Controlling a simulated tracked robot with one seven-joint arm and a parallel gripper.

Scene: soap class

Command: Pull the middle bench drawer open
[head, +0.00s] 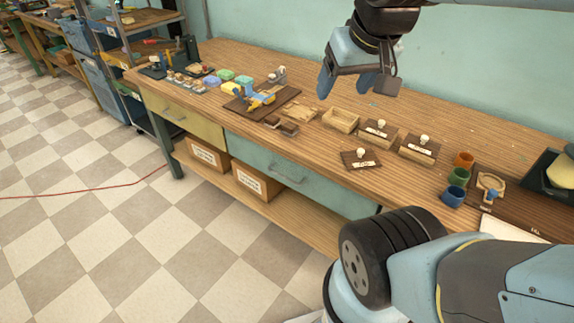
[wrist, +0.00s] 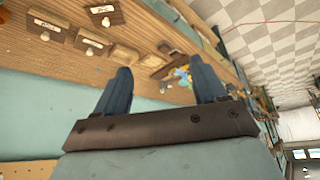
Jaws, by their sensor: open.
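The bench (head: 215,63) has a teal drawer (head: 250,155) in its front, between a yellow drawer (head: 182,118) on the left and my own arm, which hides the front farther right. The teal drawer looks closed, its face in line with the bench front. It has a pale bar handle (head: 288,173) near its middle. My gripper (head: 352,86) is open and empty, high over the back of the bench top, well apart from the handle. Its two blue fingers (wrist: 158,68) also show spread in the wrist view, with nothing between them.
Lidded wooden boxes (head: 417,150), an open wooden box (head: 341,120), a dark board with a blue and yellow item (head: 262,98) and coloured cups (head: 459,176) stand on the bench top. Cardboard boxes (head: 257,183) sit on the shelf below. The tiled floor in front is clear except a red cable (head: 90,194).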

